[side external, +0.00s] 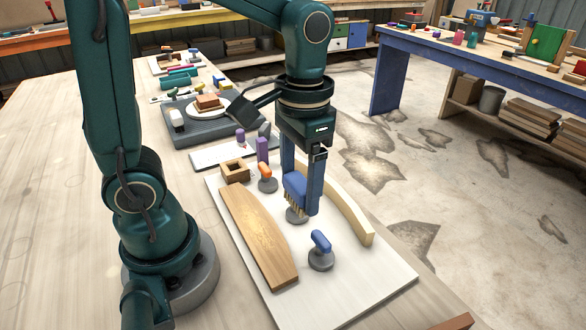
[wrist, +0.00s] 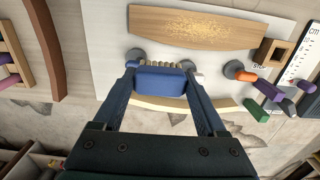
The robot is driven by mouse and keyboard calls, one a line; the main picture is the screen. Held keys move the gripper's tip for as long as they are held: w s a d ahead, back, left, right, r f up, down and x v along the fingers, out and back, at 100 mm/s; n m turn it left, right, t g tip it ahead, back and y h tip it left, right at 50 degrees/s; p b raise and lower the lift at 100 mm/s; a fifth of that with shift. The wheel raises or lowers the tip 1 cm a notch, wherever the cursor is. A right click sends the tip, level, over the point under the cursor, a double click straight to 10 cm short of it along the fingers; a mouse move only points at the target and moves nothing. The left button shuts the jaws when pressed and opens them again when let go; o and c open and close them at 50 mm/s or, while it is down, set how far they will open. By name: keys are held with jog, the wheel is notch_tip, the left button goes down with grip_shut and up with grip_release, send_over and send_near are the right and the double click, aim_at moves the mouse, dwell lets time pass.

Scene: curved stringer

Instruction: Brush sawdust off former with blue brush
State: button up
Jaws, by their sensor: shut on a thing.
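The blue brush (side external: 294,186) has a blue block and tan bristles. My gripper (side external: 302,197) is shut on its block, bristles pointing down, above a grey round base on the white board. In the wrist view the brush (wrist: 160,82) lies between the two blue fingers, with its bristles toward the former. The former (side external: 258,236), a brown wooden piece with one curved edge, lies flat on the board to the left of the brush. Pale speckles of sawdust (wrist: 188,28) show on its middle in the wrist view. The brush is apart from the former.
A pale curved strip (side external: 347,206) lies right of the gripper. A blue-handled tool (side external: 320,244) stands in front, an orange-handled one (side external: 266,172) behind. A small wooden box (side external: 235,171) and purple block (side external: 262,149) stand at the board's far end. The board's (side external: 347,283) front is clear.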

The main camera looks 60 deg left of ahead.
send_over(271, 253)
jog(key=shift+a+f, duration=0.1)
jog(key=shift+f, duration=4.2)
jog(key=shift+w+a, duration=0.15)
jog(key=shift+a, duration=0.65)
jog(key=shift+c, duration=1.3)
jog(key=shift+a+f, duration=0.15)
jog(key=shift+a, duration=6.1)
jog(key=shift+d, duration=7.1)
jog(key=shift+a, duration=6.95)
jog(key=shift+d, duration=7)
jog(key=shift+r, duration=0.4)
notch_tip(271, 253, up, 8)
jog(key=shift+f, duration=0.2)
